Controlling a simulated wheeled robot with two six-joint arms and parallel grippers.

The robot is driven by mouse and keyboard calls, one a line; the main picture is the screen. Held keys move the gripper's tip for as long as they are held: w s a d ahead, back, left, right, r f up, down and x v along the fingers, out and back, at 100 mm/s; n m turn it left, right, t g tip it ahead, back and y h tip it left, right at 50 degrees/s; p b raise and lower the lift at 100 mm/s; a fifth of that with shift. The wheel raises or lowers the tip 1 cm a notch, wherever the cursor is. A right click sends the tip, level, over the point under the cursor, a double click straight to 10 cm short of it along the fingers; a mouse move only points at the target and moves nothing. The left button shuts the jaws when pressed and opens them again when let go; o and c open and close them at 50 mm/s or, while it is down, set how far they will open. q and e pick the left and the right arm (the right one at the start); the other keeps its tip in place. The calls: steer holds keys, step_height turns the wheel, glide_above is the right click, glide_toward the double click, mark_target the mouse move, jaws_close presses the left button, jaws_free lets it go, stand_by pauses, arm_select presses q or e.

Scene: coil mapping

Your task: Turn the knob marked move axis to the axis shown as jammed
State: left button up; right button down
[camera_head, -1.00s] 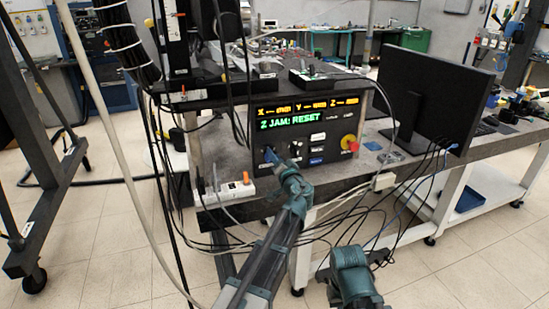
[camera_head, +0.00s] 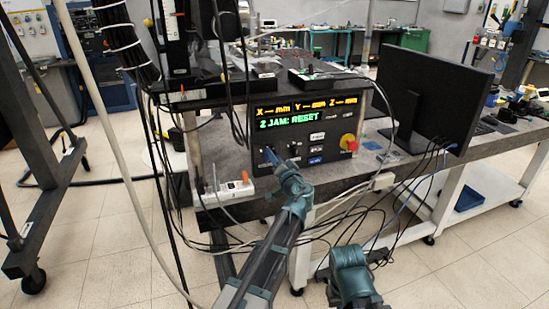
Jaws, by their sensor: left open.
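The control box (camera_head: 331,142) stands on the grey bench, with a dark front panel. Its display (camera_head: 291,121) shows orange X, Y and Z readouts and green text "Z JAM: RESET". My left gripper (camera_head: 270,153) is open at the lower left of the panel, where it hides what lies behind it. I cannot tell whether it touches a knob there. A small dark knob (camera_head: 293,147) sits just right of it; its label is too small to read. My right arm shows at the bottom; its gripper cannot be made out.
A red button on a yellow base (camera_head: 348,142) is at the panel's right. White and blue buttons (camera_head: 316,160) sit mid-panel. A black monitor (camera_head: 433,98) stands to the right. A white power strip (camera_head: 233,190) and loose cables lie along the bench's front edge.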

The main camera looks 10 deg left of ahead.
arm_select(q)
steer(key=v, duration=1.3)
steer(key=shift+s, duration=0.2)
steer(key=shift+d, duration=0.15)
steer(key=s+a+f+n+g+h, duration=0.1)
steer(key=s+a+f+n+g, duration=0.1)
steer(key=s+a+f+g, duration=0.3)
steer(key=s+a+f+n+g, duration=0.1)
steer(key=s+a+f+g, duration=0.2)
steer(key=f, duration=0.4)
steer(key=s+d+f+g+h, duration=0.4)
steer(key=s+f+g+h, duration=0.2)
steer(key=s+f+h, duration=0.35)
steer(key=s+d+m+g+y, duration=0.15)
steer(key=s+d+m, duration=0.25)
steer(key=s+d, duration=0.6)
step_height(320, 180, up, 17)
steer(key=w+d+p, duration=0.1)
steer(key=d+p, duration=0.1)
steer(key=p, duration=1.5)
steer(key=shift+w, duration=0.4)
